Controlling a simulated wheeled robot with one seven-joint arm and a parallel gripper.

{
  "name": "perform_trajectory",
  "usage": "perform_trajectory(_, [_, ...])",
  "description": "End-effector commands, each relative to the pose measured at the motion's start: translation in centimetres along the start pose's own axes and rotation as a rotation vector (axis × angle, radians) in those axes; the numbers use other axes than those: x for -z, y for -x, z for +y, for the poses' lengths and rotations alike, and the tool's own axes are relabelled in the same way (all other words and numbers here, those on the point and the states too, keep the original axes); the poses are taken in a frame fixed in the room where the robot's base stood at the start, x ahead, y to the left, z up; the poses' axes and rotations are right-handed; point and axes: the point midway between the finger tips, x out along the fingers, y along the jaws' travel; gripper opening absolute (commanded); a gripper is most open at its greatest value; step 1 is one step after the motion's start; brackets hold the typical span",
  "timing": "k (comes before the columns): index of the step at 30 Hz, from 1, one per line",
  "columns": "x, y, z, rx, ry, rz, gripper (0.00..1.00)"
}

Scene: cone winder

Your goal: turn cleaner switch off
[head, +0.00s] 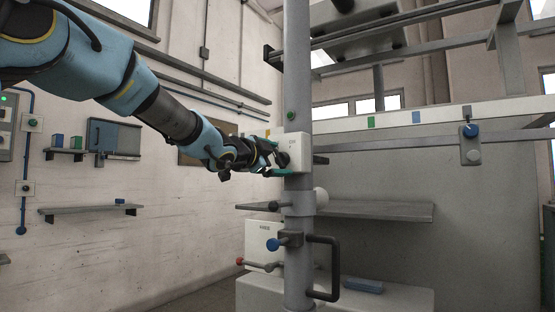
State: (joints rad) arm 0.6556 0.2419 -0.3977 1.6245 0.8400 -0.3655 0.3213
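A pale switch box (299,146) is mounted on the grey upright post, a little right of the middle of the head view. A dark round knob (283,159) shows at its left side; I take it for the cleaner switch. My gripper (277,160) reaches in from the left and is right at the knob. A green strip (276,173) shows just below the fingers. The fingers are small and dark here, so I cannot tell whether they touch or grip the knob. The lettering on the box is too small to read.
The grey post (299,75) stands in front of the machine. A black handle (326,268), a blue knob (272,245) and a red-tipped lever (240,262) are lower down. A grey shelf (380,210) lies behind the post. Wall shelves (90,210) are at the left.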

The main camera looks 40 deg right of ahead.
Motion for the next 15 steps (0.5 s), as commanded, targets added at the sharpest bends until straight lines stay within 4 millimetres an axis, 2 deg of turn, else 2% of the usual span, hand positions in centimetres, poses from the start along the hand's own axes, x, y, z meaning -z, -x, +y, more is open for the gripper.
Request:
perform_trajectory(8, [0.1,0.5,-0.1,0.002,-0.002,0.001,1.0])
perform_trajectory(11, [0.0,1.7,-0.1,0.003,-0.004,0.001,1.0])
perform_trajectory(15, [0.0,4.5,-0.1,0.003,-0.005,0.0,1.0])
